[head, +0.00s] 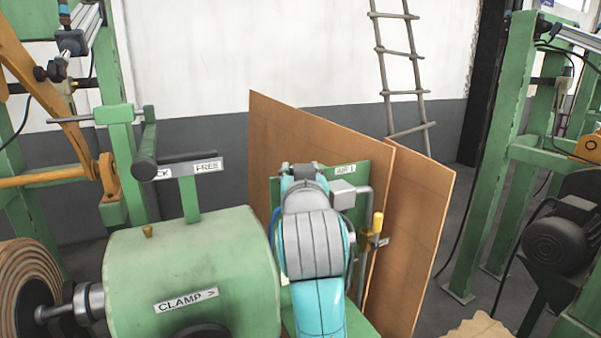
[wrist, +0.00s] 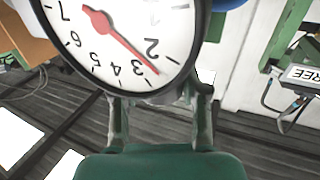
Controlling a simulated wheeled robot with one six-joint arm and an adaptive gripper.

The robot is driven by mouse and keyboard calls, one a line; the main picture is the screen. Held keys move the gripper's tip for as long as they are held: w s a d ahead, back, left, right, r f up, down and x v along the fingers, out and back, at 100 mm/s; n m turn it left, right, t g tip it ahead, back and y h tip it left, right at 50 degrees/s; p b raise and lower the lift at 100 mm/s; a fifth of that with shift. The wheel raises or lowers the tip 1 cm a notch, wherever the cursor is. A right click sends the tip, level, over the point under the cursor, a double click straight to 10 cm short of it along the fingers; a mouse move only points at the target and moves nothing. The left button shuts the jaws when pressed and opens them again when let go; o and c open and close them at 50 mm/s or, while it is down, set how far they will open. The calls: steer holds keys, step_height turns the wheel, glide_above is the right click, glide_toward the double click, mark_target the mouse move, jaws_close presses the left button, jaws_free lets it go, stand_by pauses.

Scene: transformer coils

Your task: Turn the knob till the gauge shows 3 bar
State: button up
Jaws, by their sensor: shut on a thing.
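The gauge (wrist: 125,30) fills the top of the wrist view, with a white face, black numbers and a dark rim. Its red needle (wrist: 125,42) points between 2 and 3. My gripper (wrist: 160,105) reaches up beneath the gauge, one finger on each side. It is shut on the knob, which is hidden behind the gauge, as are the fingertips. In the head view my arm covers the gauge, knob and gripper. A green panel labelled AIR 1 (head: 360,171) shows behind my arm.
A grey pipe with a yellow handle (head: 377,222) stands right of my arm. Brown boards (head: 415,230) lean behind it. The green CLAMP housing (head: 190,265) is close on the left. A FREE label (wrist: 302,74) shows at right in the wrist view.

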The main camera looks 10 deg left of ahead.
steer(key=shift+m+t+h, duration=0.3)
steer(key=shift+m+h, duration=0.6)
steer(key=shift+h, duration=0.5)
steer(key=o, duration=1.2)
steer(key=shift+c, duration=0.2)
steer(key=s, duration=1.2)
steer(key=shift+d, duration=0.4)
